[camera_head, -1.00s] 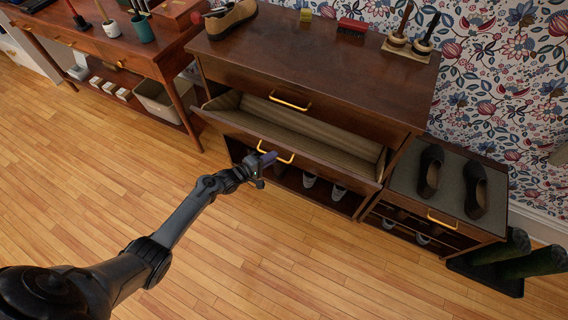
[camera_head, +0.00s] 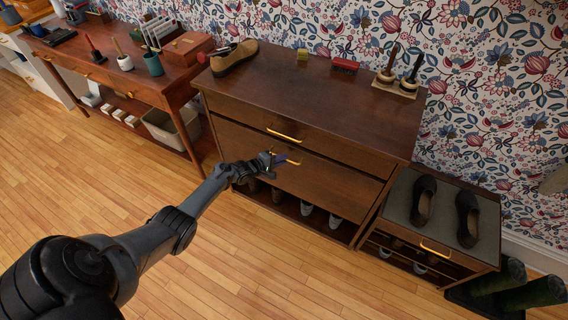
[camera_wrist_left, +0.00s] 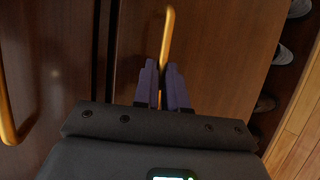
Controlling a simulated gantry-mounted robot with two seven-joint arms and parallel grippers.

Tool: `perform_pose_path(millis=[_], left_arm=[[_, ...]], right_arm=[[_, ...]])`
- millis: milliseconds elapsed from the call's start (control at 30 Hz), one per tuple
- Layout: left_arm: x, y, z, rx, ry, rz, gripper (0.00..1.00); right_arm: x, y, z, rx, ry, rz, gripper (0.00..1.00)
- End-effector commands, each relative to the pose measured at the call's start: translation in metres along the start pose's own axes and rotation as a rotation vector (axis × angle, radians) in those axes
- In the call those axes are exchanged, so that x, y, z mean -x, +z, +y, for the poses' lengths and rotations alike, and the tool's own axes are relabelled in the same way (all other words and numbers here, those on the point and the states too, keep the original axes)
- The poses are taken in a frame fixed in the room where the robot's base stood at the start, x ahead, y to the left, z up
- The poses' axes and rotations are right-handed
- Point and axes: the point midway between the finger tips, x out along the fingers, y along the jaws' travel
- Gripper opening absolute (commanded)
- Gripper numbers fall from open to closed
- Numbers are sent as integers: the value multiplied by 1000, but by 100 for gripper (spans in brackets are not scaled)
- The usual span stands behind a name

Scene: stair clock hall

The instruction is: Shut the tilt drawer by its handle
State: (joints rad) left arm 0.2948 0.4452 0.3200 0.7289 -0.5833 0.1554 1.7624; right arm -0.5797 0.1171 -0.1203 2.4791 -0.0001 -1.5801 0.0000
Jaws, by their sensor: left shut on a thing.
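The tilt drawer (camera_head: 328,180) is the middle front of the dark wood cabinet. In the head view its front stands about flush with the cabinet and its inside is hidden. Its brass handle (camera_head: 291,162) is partly covered by my left gripper (camera_head: 276,160). In the left wrist view the handle (camera_wrist_left: 167,38) runs between the fingers of my left gripper (camera_wrist_left: 162,80), which are shut on it. The drawer front (camera_wrist_left: 215,45) fills the middle of that view. My right gripper is not in view.
The upper drawer has its own brass handle (camera_head: 283,135). Shoes stand on the open shelf (camera_head: 345,230) below. A brown shoe (camera_head: 234,57), brushes and a red brush (camera_head: 345,65) sit on the cabinet top (camera_head: 320,95). A low shoe bench (camera_head: 445,215) stands at right. The floor in front is clear.

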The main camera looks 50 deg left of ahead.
Motion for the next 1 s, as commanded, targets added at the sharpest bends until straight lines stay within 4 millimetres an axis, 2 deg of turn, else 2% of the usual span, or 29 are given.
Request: perform_pose_path(millis=[33,233,267,400,833,1000], left_arm=[[-2,-1,8,-4,13,2,0],[-2,-2,8,-4,13,4,0],[-2,-2,8,-4,13,4,16],[-1,-1,6,-3,10,4,36],[0,-1,2,-1,2,3,36],[9,0,3,-1,1,2,36]], right_arm=[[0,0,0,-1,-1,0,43],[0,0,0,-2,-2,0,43],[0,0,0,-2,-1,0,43],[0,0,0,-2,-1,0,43],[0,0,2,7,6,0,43],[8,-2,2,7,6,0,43]])
